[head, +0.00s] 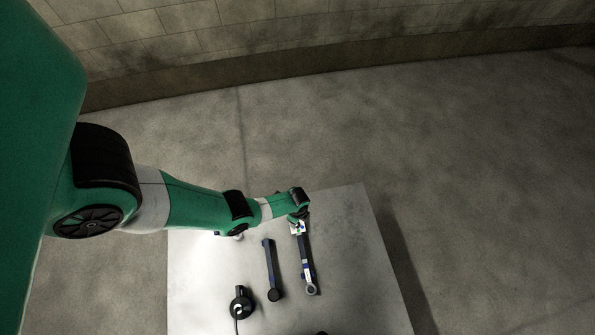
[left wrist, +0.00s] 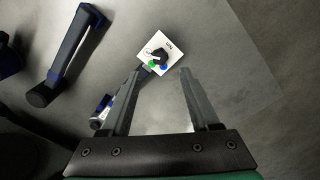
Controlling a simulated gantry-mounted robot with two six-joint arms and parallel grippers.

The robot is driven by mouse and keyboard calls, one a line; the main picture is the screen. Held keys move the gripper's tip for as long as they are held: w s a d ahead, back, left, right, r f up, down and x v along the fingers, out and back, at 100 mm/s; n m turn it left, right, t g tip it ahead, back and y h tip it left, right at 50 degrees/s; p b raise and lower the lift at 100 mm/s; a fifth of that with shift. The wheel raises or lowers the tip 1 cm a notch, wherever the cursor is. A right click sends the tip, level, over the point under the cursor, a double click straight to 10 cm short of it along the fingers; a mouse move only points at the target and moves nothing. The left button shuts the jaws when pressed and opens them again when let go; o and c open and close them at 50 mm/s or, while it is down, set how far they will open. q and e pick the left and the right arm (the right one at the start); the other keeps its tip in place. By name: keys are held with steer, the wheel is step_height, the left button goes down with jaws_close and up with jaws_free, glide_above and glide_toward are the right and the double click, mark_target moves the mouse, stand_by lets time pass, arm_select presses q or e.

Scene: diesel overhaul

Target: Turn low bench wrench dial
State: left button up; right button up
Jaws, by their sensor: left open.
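A wrench (head: 305,262) lies on the low bench (head: 362,240), with a ring at its near end. At its far end is a white square plate (head: 298,228). In the left wrist view the plate (left wrist: 171,44) carries a dark dial knob (left wrist: 160,55) with green and blue spots. My left gripper (head: 299,220) is over the plate end in the head view. In the left wrist view my left gripper (left wrist: 160,82) is open and empty, its fingertips just short of the knob, one on each side. The left finger hides part of the wrench. My right gripper is not in view.
A second dark blue tool (head: 271,268) lies left of the wrench on the bench. A black round tool with a cord (head: 241,302) sits at the near left. The bench's right side is clear. Bare concrete floor surrounds it.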

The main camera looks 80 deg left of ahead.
arm_select(q)
step_height(320, 180, down, 7)
steer(key=b, duration=0.5)
steer(key=shift+f, duration=0.2)
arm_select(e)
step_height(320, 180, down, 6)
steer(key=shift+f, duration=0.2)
arm_select(q)
jaws_close()
